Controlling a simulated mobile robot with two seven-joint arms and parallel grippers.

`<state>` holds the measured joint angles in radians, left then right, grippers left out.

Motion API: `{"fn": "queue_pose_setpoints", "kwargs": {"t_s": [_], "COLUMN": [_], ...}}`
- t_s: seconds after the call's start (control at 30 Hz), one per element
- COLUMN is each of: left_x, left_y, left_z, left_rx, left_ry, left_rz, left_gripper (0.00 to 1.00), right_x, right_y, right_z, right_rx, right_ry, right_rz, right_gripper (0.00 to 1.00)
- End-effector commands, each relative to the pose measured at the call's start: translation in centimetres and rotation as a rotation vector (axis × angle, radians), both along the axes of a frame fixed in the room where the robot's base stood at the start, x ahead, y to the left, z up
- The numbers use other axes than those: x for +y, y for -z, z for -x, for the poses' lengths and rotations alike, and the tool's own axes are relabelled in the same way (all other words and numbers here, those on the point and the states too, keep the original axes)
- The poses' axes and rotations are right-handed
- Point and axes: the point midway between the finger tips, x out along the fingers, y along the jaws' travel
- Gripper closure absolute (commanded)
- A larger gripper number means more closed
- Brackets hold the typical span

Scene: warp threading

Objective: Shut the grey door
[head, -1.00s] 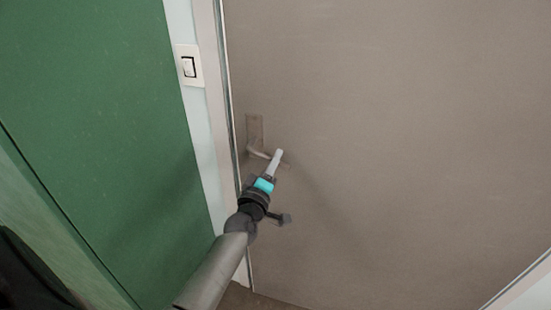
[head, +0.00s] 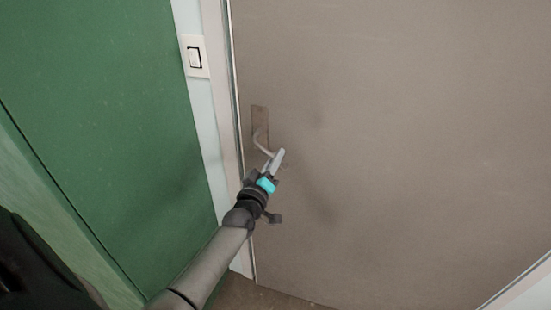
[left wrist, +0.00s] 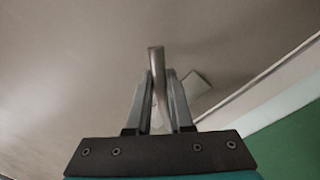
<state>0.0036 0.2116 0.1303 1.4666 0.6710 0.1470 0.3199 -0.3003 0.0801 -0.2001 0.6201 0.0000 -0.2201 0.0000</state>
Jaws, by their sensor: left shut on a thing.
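The grey door (head: 400,150) fills most of the head view and also shows in the left wrist view (left wrist: 70,50). Its handle (head: 261,143) is a bent metal lever on a tall plate (head: 260,121) near the door's left edge. My left gripper (head: 276,160) reaches up from the lower left and is shut on the lever's free end. In the left wrist view, the lever (left wrist: 156,62) stands between the two fingers (left wrist: 159,88). I cannot tell for certain whether the door sits fully in its frame. My right gripper is not in view.
A pale door frame (head: 217,100) runs along the door's left side. A light switch (head: 194,57) is on the pale wall strip beside it. A large green panel (head: 100,110) stands at the left. A small patch of brown floor (head: 245,292) shows below the door.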

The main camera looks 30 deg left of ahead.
Motion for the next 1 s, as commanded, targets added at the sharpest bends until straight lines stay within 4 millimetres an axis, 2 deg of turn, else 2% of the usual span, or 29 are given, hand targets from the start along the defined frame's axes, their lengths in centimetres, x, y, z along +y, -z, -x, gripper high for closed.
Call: {"fn": "queue_pose_setpoints", "kwargs": {"t_s": [0.2, 0.43, 0.67, 0.7, 0.93, 1.0], "left_x": [0.1, 0.7, 0.7, 0.7, 0.7, 0.7], "left_y": [0.3, 0.4, 0.2, 0.2, 0.3, 0.3], "left_z": [-0.1, -1.9, -2.0, -2.0, -1.9, -1.9], "left_rx": [0.005, 0.006, 0.006, 0.006, 0.006, 0.006], "left_ry": [0.002, 0.026, 0.026, 0.026, 0.026, 0.026], "left_rz": [0.0, -0.001, 0.002, 0.002, 0.002, 0.002], "left_gripper": [1.0, 1.0, 1.0, 0.78, 0.52, 0.5], "right_x": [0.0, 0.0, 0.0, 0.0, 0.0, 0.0], "right_y": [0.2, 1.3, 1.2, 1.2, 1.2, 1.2], "right_z": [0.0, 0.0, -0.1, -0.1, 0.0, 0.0], "right_rx": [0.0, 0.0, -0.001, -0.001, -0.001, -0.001], "right_ry": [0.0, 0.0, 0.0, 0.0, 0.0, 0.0], "right_rz": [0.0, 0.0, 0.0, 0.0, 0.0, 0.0], "right_gripper": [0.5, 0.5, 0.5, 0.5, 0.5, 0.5]}}
